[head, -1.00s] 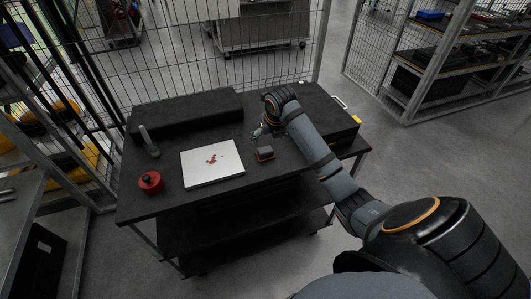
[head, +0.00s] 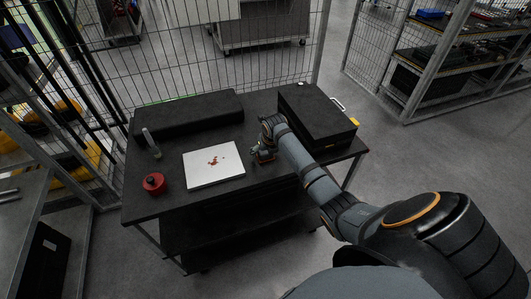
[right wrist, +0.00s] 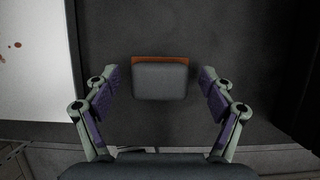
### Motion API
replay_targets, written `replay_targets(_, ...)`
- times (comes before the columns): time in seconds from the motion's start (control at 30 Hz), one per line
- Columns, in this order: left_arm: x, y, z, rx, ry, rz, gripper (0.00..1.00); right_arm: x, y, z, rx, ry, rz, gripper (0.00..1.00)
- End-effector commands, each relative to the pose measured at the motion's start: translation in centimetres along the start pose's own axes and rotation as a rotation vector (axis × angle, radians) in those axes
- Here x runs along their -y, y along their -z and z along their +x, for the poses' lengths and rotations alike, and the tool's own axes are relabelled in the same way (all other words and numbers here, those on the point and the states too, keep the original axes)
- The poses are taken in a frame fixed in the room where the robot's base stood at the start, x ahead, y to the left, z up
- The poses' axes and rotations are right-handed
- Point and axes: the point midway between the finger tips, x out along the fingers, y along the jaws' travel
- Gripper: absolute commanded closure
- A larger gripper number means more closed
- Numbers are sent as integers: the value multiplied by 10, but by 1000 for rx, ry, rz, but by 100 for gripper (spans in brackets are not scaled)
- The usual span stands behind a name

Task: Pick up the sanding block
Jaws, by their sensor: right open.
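The sanding block is a small grey block with an orange-brown edge; in the right wrist view the sanding block (right wrist: 160,80) lies on the dark table top between the fingertips. My right gripper (right wrist: 160,88) is open, with one finger on each side of the block and a visible gap to each. In the head view my right gripper (head: 262,156) is low over the table, right of the white panel, and mostly hides the block. My left gripper is not in view.
A white panel (head: 203,173) with reddish spots lies left of the gripper. A red canister (head: 153,183) and a clear bottle (head: 151,143) stand farther left. A long black case (head: 187,114) and a black box (head: 318,112) stand along the back and right.

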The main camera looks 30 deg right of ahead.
Motion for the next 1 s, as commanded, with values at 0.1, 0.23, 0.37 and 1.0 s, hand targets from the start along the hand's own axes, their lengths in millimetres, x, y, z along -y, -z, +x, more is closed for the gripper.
replay_targets(0.1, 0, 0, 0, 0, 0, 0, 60, 0, 0, 1, 1, 0, 0, 17)
replay_targets(0.23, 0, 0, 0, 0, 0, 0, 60, 0, 0, 1, 1, 0, 0, 24)
replay_targets(0.37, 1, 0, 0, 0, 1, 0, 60, 0, 0, 1, 1, 0, 0, 41)
replay_targets(1.0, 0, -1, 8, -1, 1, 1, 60, 0, -4, -6, 4, 0, 0, 78)
